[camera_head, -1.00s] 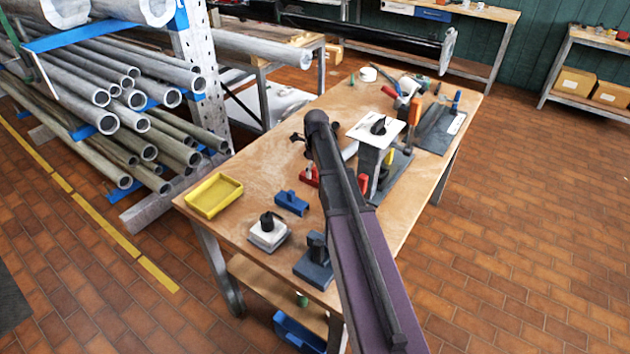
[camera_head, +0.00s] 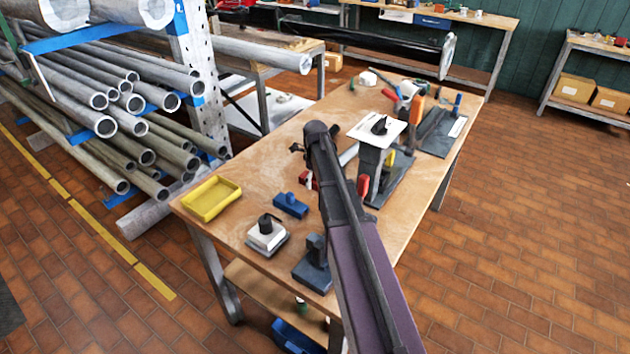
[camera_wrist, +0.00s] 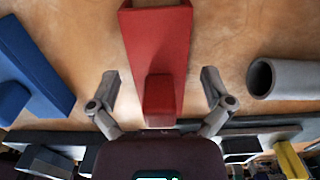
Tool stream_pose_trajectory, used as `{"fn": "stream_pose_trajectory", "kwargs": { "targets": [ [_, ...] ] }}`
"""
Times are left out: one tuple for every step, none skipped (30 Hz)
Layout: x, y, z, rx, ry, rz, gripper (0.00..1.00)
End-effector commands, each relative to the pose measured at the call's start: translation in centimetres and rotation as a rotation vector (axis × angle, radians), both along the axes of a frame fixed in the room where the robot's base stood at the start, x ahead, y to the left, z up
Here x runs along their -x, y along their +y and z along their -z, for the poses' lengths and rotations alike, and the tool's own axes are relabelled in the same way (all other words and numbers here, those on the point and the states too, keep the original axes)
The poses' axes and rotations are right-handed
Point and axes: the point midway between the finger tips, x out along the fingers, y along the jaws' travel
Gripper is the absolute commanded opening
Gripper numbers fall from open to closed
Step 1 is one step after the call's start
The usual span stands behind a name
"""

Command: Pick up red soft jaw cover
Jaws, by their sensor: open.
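The red soft jaw cover (camera_wrist: 160,50) lies on the wooden bench, a long red piece with a smaller raised block at its near end. My gripper (camera_wrist: 159,88) is open, with one finger on each side of that near end and a gap on both sides. In the head view, my gripper (camera_head: 306,150) is mostly hidden behind my own arm. Only part of the red cover (camera_head: 309,181) shows there, beside the arm.
A blue block (camera_wrist: 28,75) lies left of the cover and a grey tube (camera_wrist: 285,78) right of it. The yellow tray (camera_head: 211,199) stands at the bench's left corner. A grey post with a white plate (camera_head: 376,131) stands right of my arm.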

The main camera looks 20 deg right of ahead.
Motion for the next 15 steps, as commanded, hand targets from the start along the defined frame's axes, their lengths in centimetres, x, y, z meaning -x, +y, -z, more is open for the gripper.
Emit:
{"fn": "stream_pose_trajectory", "kwargs": {
  "targets": [
    [0.00,0.01,0.00,0.000,0.000,0.000,1.00],
    [0.00,0.01,0.00,0.000,0.000,0.000,1.00],
    [0.00,0.01,0.00,0.000,0.000,0.000,1.00],
    [0.00,0.02,0.00,0.000,0.000,0.000,1.00],
    [-0.01,0.03,0.00,0.000,0.000,0.000,1.00],
    [-0.01,0.03,0.00,0.000,0.000,0.000,0.88],
    [-0.01,0.03,0.00,0.000,0.000,0.000,0.79],
    [-0.01,0.03,0.00,0.000,0.000,0.000,0.70],
    [-0.01,0.04,0.00,0.000,0.000,-0.001,0.58],
    [0.00,0.04,0.00,0.000,0.000,-0.001,0.49],
    [-0.01,0.04,0.00,0.000,0.000,-0.001,0.41],
    [-0.01,0.04,0.00,0.000,0.000,-0.001,0.29],
    [0.00,0.05,0.01,0.000,0.000,-0.001,0.20],
    [0.00,0.05,0.01,0.000,0.000,-0.001,0.12],
    [0.00,0.05,0.01,0.000,0.000,-0.001,0.12]
  ]
}}
